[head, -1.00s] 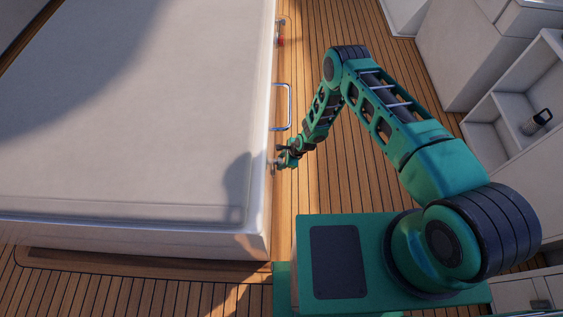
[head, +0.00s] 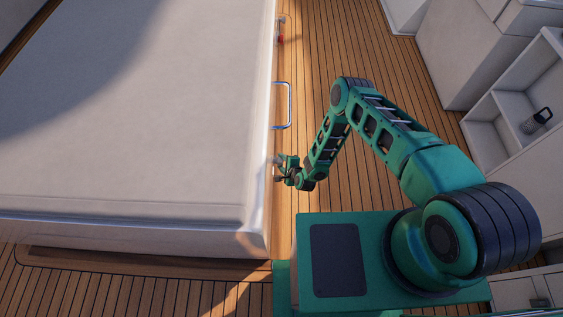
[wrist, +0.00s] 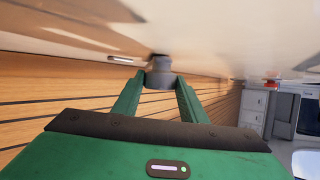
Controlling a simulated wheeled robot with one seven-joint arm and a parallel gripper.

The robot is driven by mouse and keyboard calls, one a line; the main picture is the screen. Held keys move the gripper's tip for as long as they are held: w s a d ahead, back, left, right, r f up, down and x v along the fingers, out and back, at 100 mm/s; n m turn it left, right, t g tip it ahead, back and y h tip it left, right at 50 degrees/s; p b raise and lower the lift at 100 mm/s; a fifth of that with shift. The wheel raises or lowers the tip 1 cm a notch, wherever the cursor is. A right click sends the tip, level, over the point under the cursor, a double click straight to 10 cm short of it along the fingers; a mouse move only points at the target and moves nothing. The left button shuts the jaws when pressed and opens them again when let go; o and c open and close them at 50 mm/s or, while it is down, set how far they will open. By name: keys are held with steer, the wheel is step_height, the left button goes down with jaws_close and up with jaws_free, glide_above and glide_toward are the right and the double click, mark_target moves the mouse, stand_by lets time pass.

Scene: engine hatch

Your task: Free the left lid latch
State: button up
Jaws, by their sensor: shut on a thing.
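The large white hatch lid (head: 130,110) fills the left of the head view. My gripper (head: 279,171) is at the near end of its right-hand edge, by the left latch, which is mostly hidden there by the gripper. In the wrist view, a grey, round latch part (wrist: 158,66) sits under the pale lid edge. My gripper's two green fingers (wrist: 160,84) are closed on it from both sides. I cannot tell from these views whether the latch is fastened.
A metal handle (head: 289,106) sticks out midway along the same edge. A second latch with a red part (head: 281,32) is farther along. White shelves (head: 510,110) with a dark-topped bottle (head: 536,120) stand at the right. Wooden deck (head: 325,50) lies between.

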steer(key=shift+s+f+n+t+y, duration=0.1)
steer(key=shift+n+t+y, duration=0.1)
steer(key=shift+t, duration=0.5)
steer(key=shift+f+n+t+y, duration=0.1)
steer(key=shift+n+t, duration=0.1)
steer(key=shift+t, duration=0.5)
steer(key=shift+s+f+n+t+y, duration=0.1)
steer(key=shift+n+t, duration=0.1)
steer(key=shift+t, duration=0.5)
steer(key=o, duration=1)
steer(key=shift+o, duration=0.2)
steer(key=v, duration=1)
steer(key=shift+s, duration=0.3)
steer(key=shift+d, duration=0.15)
